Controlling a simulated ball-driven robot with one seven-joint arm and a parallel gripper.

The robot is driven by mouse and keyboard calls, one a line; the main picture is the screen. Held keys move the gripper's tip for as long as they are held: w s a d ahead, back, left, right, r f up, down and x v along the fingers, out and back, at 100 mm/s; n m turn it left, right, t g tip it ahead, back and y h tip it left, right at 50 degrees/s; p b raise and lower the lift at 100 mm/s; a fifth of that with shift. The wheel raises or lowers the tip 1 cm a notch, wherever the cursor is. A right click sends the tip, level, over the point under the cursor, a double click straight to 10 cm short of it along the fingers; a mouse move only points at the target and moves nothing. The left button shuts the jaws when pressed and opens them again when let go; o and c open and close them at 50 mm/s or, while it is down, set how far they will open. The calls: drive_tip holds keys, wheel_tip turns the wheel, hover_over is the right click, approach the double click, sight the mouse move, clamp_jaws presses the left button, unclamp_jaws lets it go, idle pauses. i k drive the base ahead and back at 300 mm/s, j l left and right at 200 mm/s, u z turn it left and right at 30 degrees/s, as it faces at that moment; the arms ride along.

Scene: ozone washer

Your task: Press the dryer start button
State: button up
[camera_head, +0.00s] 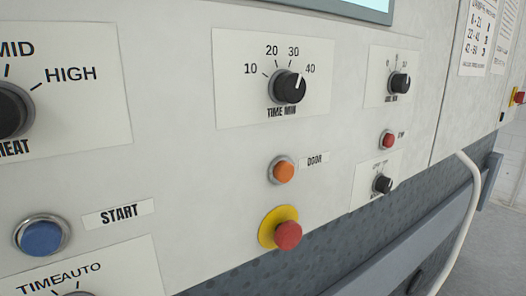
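The start button (42,238) is a blue round push button in a silver ring at the lower left of the control panel. A white label reading START (118,214) is just to its right. I cannot tell from this view whether the button is pressed in. My gripper is not in view.
The panel also carries a heat knob (10,112), a time knob (289,87), an orange door button (283,172) and a red mushroom button on a yellow base (288,235). A smaller red button (388,141) is to the right. A pale hose (470,220) hangs at the right.

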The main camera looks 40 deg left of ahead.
sight(41, 239)
drive_tip(key=u, duration=1.4)
